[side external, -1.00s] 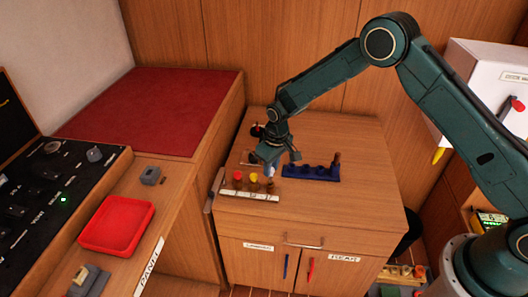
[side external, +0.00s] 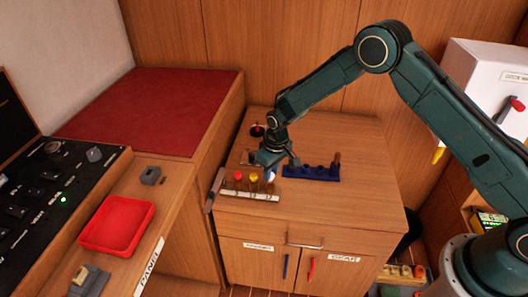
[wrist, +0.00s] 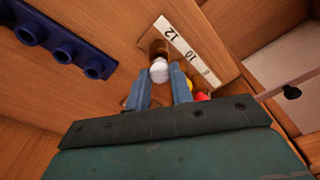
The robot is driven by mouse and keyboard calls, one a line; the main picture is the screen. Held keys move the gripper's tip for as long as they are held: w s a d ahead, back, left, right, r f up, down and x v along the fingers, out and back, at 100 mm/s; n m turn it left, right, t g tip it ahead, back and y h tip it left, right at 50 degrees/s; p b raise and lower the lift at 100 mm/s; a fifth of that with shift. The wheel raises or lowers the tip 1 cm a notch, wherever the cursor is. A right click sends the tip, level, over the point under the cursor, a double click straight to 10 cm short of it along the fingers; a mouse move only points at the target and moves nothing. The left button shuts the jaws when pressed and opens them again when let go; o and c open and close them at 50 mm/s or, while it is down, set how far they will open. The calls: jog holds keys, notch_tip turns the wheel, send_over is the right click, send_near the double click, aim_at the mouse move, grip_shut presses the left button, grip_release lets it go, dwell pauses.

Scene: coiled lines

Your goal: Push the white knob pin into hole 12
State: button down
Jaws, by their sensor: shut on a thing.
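The white knob pin (wrist: 158,71) is held between the two blue-grey fingers of my gripper (wrist: 160,80) in the wrist view. The knob shows white in the side external view (side external: 270,177), at the right end of the pin rack (side external: 246,194), above or at the end marked 12. The wrist view shows the rack's label (wrist: 184,45) with 12 and 10 beside the knob. My gripper (side external: 272,169) points down, shut on the pin. The pin's shank and the mouth of hole 12 are hidden, so I cannot tell how deep it sits.
A red knob pin (side external: 239,176) and a yellow knob pin (side external: 253,177) stand in the same rack, left of the white one. A dark blue rack (side external: 312,173) lies to the right behind it. A red tray (side external: 117,225) is on the left bench. The cabinet top's front right is clear.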

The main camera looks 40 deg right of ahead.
jog(key=shift+f, duration=0.7)
jog(key=c, duration=0.8)
grip_release()
jog(key=shift+c, duration=0.2)
jog(key=shift+r, duration=0.1)
jog(key=shift+r, duration=2.4)
jog(key=shift+r, duration=0.75)
notch_tip(320, 180, up, 12)
jog(key=s, duration=0.1)
jog(key=shift+s+d+r, duration=0.15)
jog(key=shift+s+d, duration=0.05)
jog(key=shift+s, duration=0.1)
